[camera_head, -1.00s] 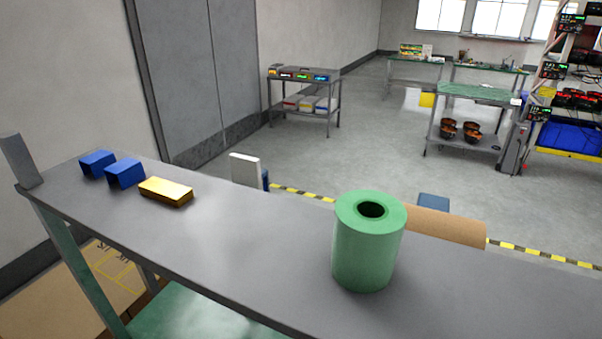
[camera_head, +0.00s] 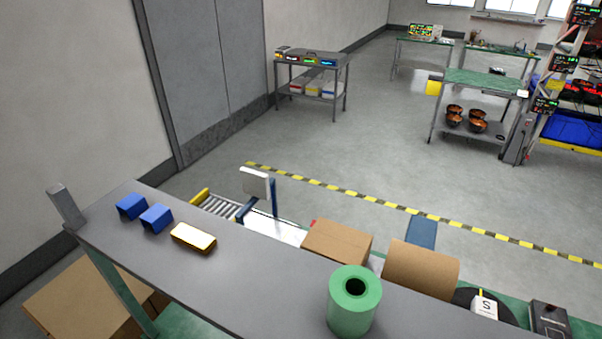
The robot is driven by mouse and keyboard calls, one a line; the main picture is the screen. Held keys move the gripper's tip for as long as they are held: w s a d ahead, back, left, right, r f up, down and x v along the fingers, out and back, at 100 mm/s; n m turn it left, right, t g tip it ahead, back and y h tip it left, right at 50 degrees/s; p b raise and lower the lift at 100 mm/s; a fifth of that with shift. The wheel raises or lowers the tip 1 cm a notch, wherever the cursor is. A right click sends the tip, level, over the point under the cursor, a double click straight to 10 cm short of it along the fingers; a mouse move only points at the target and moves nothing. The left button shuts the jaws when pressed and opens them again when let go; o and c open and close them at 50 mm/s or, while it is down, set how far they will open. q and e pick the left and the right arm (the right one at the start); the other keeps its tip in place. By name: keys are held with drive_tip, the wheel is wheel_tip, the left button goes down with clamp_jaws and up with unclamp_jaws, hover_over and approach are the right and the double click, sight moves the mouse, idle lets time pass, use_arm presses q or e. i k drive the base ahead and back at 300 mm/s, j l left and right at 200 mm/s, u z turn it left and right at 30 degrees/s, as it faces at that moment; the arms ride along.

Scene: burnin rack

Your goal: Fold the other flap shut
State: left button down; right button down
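A brown cardboard box (camera_head: 338,242) sits behind the grey shelf, and its lower part is hidden by the shelf. Its top looks flat from here, but I cannot make out separate flaps. A second cardboard box (camera_head: 75,300) is at the lower left, partly hidden by the shelf and its post; I cannot tell the state of any flaps on it. Neither of my grippers is in view.
The grey shelf (camera_head: 255,280) crosses the foreground. It bears a green roll (camera_head: 353,312), a yellow block (camera_head: 193,237) and two blue pieces (camera_head: 131,205). Behind it are a brown paper roll (camera_head: 420,268), a roller conveyor (camera_head: 216,206) and a black device (camera_head: 549,319). Open floor lies beyond.

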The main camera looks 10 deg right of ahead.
sight(347, 253)
drive_tip(key=i+l+u, duration=0.2)
drive_tip(key=u, duration=0.15)
drive_tip(key=i+l+u, duration=0.15)
drive_tip(key=l+u, duration=0.15)
drive_tip(key=i+l+u, duration=0.15)
drive_tip(key=l+u, duration=0.5)
drive_tip(key=i+l+u, duration=0.1)
drive_tip(key=l+u, duration=0.25)
drive_tip(key=l, duration=0.15)
drive_tip(key=i+l+u, duration=0.1)
drive_tip(key=l+u, duration=1.3)
drive_tip(key=k+l+u, duration=0.2)
drive_tip(key=l+u, duration=0.25)
drive_tip(key=k+l+u, duration=0.2)
drive_tip(key=l+u, duration=0.25)
drive_tip(key=k+l+u, duration=0.3)
drive_tip(key=l+u, duration=0.2)
drive_tip(key=k+l+u, duration=0.2)
drive_tip(key=u, duration=0.25)
drive_tip(key=k+l+u, duration=0.1)
drive_tip(key=k+u, duration=0.35)
